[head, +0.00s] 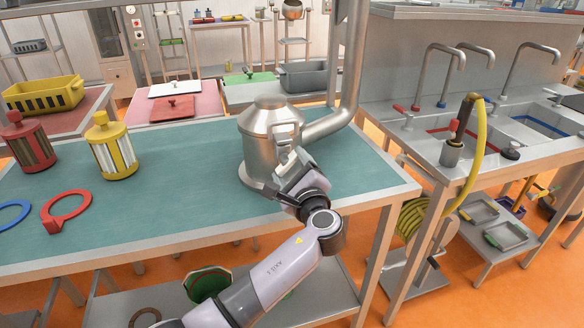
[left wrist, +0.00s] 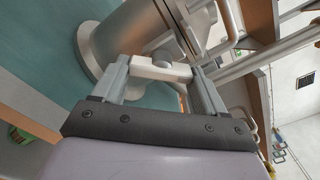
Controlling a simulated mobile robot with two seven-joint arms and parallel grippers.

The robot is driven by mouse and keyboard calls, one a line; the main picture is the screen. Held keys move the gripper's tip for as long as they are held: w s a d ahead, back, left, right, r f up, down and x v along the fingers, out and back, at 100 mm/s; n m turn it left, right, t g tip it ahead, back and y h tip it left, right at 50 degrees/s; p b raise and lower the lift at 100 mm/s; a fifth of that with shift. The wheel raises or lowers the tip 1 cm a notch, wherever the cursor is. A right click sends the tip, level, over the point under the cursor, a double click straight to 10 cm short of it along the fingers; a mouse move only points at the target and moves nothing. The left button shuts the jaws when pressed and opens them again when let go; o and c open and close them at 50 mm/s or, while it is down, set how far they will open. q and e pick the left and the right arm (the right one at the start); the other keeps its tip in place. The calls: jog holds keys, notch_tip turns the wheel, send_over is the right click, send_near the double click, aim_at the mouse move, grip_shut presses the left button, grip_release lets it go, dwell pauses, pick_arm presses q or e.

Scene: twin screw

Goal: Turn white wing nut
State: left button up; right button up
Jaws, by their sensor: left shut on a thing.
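A metal canister (head: 265,140) with a domed lid stands on the teal-topped table, joined to a thick pipe (head: 335,120). The white wing nut (left wrist: 160,71) is on the canister's side in the left wrist view. My left gripper (head: 290,160) reaches the front right side of the canister. In the left wrist view its two fingers (left wrist: 160,75) are on either side of the wing nut, shut on it. In the head view the gripper mostly hides the nut. My right gripper is not in view.
A yellow-framed filter (head: 112,146) and a red-framed filter (head: 28,143) stand on the table's left, with a red ring (head: 66,211) and a blue ring (head: 12,214) in front. The table (head: 190,200) is clear between them and the canister. A sink counter (head: 440,150) stands at right.

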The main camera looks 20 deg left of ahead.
pick_arm(q)
jog(key=shift+a+r+m, duration=0.1)
jog(key=shift+r+m, duration=0.15)
jog(key=shift+m, duration=0.35)
jog(key=o, duration=0.8)
jog(key=shift+o, duration=1.3)
jog(key=shift+w+f, duration=0.1)
jog(key=shift+f, duration=0.05)
jog(key=b+v, duration=0.1)
jog(key=v, duration=0.6)
